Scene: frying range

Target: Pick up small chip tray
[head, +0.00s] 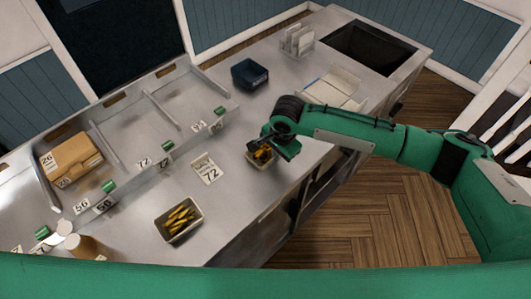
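My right gripper (278,148) is at the right edge of the steel counter, right over a small tray (256,165) with yellow-orange chips in it. The gripper hides much of this tray. I cannot tell whether its fingers are open or touch the tray. A larger beige tray of yellow chips (178,219) stands on the counter further left and nearer to me. My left gripper is not in view.
A dark blue container (249,73) stands further back.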

